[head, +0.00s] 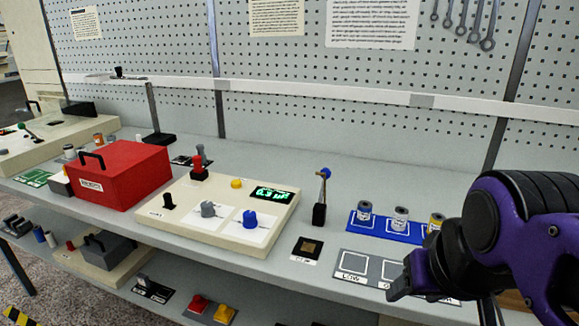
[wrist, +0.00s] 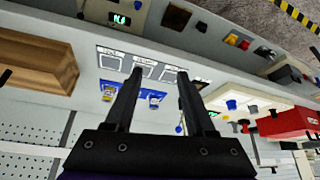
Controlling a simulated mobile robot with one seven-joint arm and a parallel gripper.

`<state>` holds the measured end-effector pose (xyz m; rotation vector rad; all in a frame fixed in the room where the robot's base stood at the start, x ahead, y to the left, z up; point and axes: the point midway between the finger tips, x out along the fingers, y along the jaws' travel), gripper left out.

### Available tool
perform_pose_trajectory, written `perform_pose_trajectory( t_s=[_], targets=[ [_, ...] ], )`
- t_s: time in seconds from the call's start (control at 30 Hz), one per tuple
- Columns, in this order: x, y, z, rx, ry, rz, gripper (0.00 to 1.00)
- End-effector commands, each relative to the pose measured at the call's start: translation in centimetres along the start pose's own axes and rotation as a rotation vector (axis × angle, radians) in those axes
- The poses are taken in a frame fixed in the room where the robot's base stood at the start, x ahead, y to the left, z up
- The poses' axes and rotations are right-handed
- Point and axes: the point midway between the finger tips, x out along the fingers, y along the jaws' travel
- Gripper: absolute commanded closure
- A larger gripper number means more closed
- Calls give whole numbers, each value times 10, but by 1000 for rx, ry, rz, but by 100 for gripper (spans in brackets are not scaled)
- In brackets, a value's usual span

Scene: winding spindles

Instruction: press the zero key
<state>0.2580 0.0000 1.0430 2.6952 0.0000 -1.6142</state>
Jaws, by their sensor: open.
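A cream instrument panel (head: 168,216) lies on the bench left of centre in the head view. It bears a green-lit display (head: 271,194), a round yellow button (head: 237,183), a grey knob (head: 208,209), a blue knob (head: 249,219) and a black lever (head: 169,201). No key lettering for zero is readable, so I cannot tell for sure which one is the zero key. My gripper (wrist: 161,74) is open and empty above the marked squares on the bench, well right of the panel. The panel also shows at the right in the wrist view (wrist: 256,98).
A red box (head: 122,174) stands left of the panel. A small upright lever (head: 320,200) stands right of it. A blue tray (head: 385,229) with several small cans and a grey board of marked squares (head: 372,268) lie nearer my gripper. A pegboard wall (head: 330,125) closes the back.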

Motion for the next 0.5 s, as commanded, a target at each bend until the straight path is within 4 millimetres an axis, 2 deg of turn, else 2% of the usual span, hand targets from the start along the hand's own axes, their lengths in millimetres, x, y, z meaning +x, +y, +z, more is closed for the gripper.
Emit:
perform_pose_trajectory(
  t_s=[0.03,0.27,0.3,0.5],
  targets=[
    [0,0,0,0,0,0,56],
    [0,0,0,0,0,0,97],
    [0,0,0,0,0,0,100],
    [0,0,0,0,0,0,100]
  ],
)
